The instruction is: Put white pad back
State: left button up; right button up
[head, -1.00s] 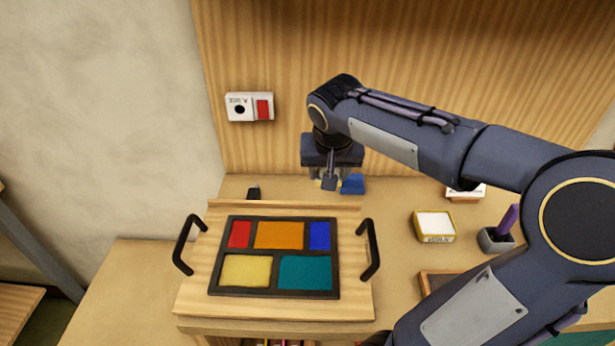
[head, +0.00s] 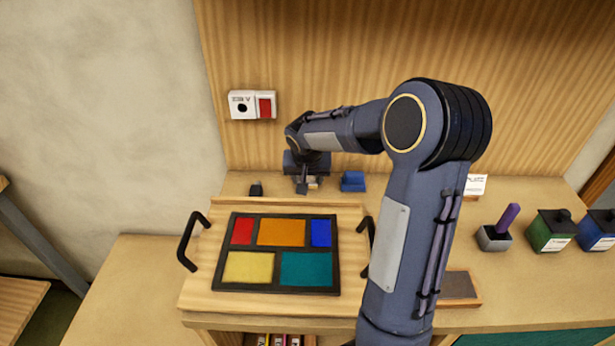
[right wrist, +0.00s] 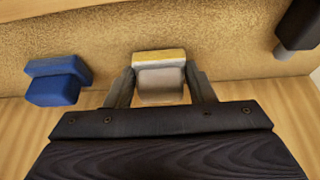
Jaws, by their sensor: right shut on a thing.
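My right gripper (head: 306,187) is at the back of the table, behind the framed panel. In the right wrist view its two fingers (right wrist: 160,84) are shut on the white pad (right wrist: 160,86), a small pale block with a yellow edge. The pad (head: 313,183) is partly hidden by the gripper in the head view. It is at or just above the tabletop; I cannot tell whether it touches. A blue block (head: 352,182) stands just right of the gripper, apart from it; it also shows in the right wrist view (right wrist: 55,81). My left gripper is not in view.
The leaded panel (head: 279,214) with coloured panes lies on a wooden board with black handles. A small black object (head: 256,190) stands left of my gripper. A cup with a purple stick (head: 494,239) and a green bottle (head: 552,231) stand right. A wooden wall rises close behind.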

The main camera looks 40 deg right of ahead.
jog(key=shift+f, duration=0.2)
jog(key=o, duration=0.9)
jog(key=shift+o, duration=0.2)
jog(key=shift+r, duration=0.15)
